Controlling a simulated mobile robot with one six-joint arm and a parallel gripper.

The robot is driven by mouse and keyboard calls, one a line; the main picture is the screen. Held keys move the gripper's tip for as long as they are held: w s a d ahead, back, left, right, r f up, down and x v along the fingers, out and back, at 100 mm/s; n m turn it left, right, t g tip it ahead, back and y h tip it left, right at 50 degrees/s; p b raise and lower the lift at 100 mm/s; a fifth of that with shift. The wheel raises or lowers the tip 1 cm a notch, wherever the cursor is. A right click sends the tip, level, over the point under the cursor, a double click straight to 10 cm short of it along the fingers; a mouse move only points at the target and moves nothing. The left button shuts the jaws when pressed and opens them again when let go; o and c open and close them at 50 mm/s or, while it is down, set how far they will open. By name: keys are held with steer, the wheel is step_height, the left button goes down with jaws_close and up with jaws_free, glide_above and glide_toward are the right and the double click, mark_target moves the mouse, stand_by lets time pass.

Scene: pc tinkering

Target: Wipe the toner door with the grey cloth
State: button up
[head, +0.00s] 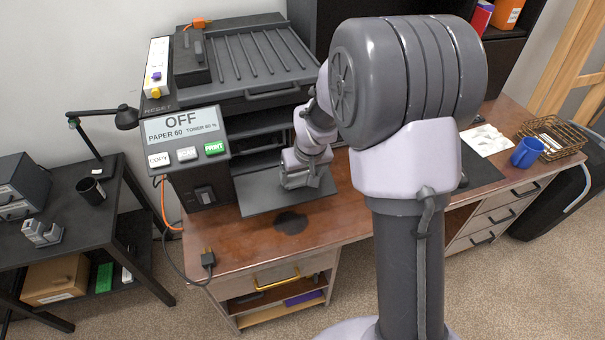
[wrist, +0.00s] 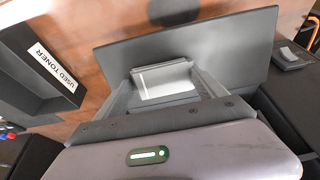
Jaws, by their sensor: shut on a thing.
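The toner door (head: 262,200) is a flat grey panel folded down at the front of the printer, above the desk. It also shows in the wrist view (wrist: 232,45). My gripper (head: 303,180) is over the right part of the door. In the wrist view my gripper (wrist: 168,78) is shut on a pale grey, folded-looking piece, which I take as the grey cloth (wrist: 168,86). The cloth is held low against or just above the door; I cannot tell whether they touch. The cloth is hidden behind my gripper in the head view.
The printer (head: 195,150) stands open behind the door, its display reading OFF. A dark stain (head: 291,222) marks the desk (head: 240,250) in front. A black bin labelled USED TONER (wrist: 40,75) stands beside the door. A blue mug (head: 527,152) and wire basket (head: 553,138) are far right.

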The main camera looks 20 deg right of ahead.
steer(key=shift+a, duration=1.25)
steer(key=shift+d+f, duration=0.1)
steer(key=shift+d, duration=1.1)
steer(key=shift+a, duration=1.2)
steer(key=shift+d, duration=1.25)
steer(key=shift+p+v, duration=0.55)
steer(key=shift+v, duration=0.5)
steer(key=shift+f, duration=0.1)
